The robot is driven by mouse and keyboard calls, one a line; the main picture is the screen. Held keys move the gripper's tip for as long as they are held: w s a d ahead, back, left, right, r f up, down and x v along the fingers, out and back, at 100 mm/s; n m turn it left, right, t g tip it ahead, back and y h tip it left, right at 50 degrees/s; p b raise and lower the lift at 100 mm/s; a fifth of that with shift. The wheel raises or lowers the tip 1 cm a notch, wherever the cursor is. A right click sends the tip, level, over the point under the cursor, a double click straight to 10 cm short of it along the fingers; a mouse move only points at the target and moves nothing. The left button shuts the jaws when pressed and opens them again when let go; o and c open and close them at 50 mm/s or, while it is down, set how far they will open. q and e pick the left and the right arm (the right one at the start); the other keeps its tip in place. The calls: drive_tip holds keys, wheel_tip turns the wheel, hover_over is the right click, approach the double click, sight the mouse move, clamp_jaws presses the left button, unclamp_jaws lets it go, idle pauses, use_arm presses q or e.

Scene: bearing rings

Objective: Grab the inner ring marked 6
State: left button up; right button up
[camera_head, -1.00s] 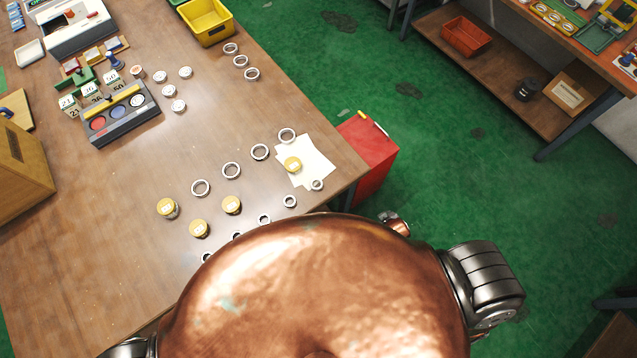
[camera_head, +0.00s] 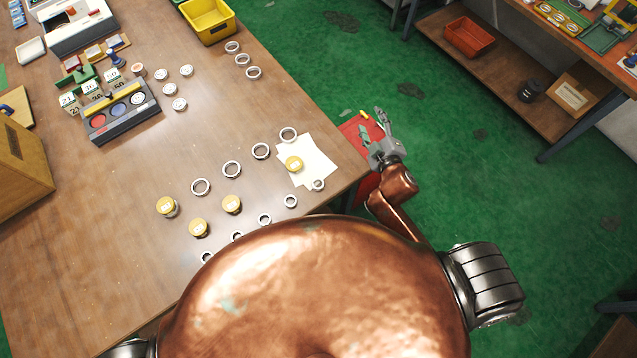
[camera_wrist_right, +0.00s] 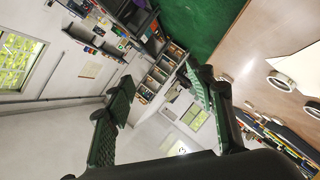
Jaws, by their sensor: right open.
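Several small silver rings lie in a slanting row near the table's front edge in the head view, among them one at the paper's corner (camera_head: 318,185), one left of it (camera_head: 290,201) and one further left (camera_head: 265,219). Larger silver rings, such as this one (camera_head: 232,169), form a row behind them. No mark 6 is readable on any ring, and my body may hide part of the front row. My right gripper (camera_head: 372,122) is open and empty, off the table's right edge and apart from the rings. Its open fingers also show in the right wrist view (camera_wrist_right: 160,76). My left gripper is out of view.
Yellow-topped round parts (camera_head: 231,204) stand near the rings, one (camera_head: 293,164) on white paper (camera_head: 316,160). A red cabinet (camera_head: 352,129) stands beside the table's right edge. A grey tray (camera_head: 122,112) and yellow bin (camera_head: 208,22) are further back. The table's middle is largely clear.

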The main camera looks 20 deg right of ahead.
drive_tip(key=w+a+r+n+t+y, duration=0.35)
drive_tip(key=a+r+n+y, duration=0.55)
drive_tip(key=a+r+n, duration=0.5)
drive_tip(key=s+a+r+n+g+y, duration=0.1)
drive_tip(key=s+a+n+g+y, duration=0.25)
drive_tip(key=a+n, duration=0.3)
drive_tip(key=s+a+r+n+g+y, duration=0.2)
drive_tip(key=a+n+g+y, duration=0.1)
drive_tip(key=a+n+y, duration=0.3)
drive_tip(key=s+a+f+n+g+h, duration=0.1)
drive_tip(key=s+a+f+n+g, duration=0.3)
drive_tip(key=n+g, duration=0.1)
drive_tip(key=n+g+h, duration=0.6)
drive_tip(key=n+h, duration=0.5)
approach(317, 185)
drive_tip(key=shift+a+f+m+h, duration=0.25)
drive_tip(key=shift+f, duration=0.2)
drive_tip(key=x, duration=0.4)
drive_tip(key=shift+a, duration=0.3)
drive_tip(key=shift+a+f, duration=0.15)
drive_tip(key=shift+f, duration=0.45)
